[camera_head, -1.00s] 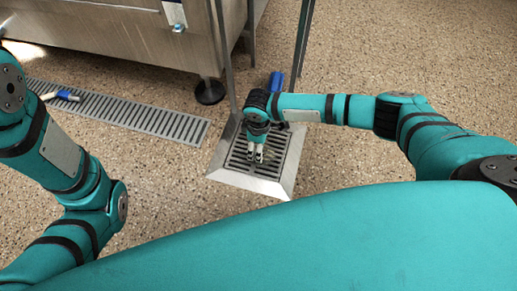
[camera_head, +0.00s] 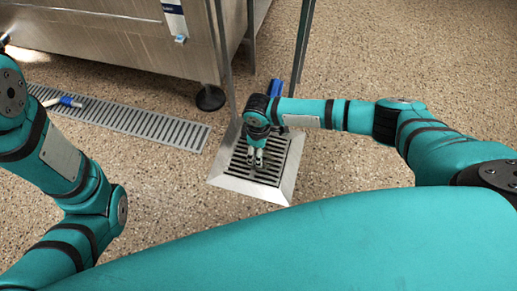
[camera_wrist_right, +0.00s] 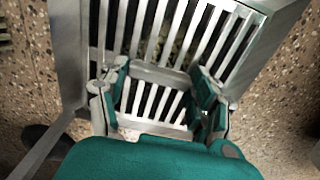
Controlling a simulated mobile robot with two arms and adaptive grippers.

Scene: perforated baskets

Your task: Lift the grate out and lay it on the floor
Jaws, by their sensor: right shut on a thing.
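The slotted metal grate (camera_head: 278,160) is in the square floor drain, inside its sloped metal frame (camera_head: 287,185). My right gripper (camera_head: 256,162) points down over the middle of the grate and is shut on it. In the right wrist view, the fingers (camera_wrist_right: 158,88) stand on either side of a crossbar of the grate (camera_wrist_right: 150,72), with slots above and below it. The grate looks level with the frame; I cannot tell whether it is raised at all. My left arm is at the left of the head view, its gripper out of sight.
Thin metal legs (camera_head: 224,70) stand close behind the drain, with a blue object (camera_head: 275,88) between them. A long channel drain (camera_head: 150,122) lies to the left, a blue-and-white tool (camera_head: 68,100) on it. A steel unit (camera_head: 120,35) stands behind. Speckled floor right of the drain is clear.

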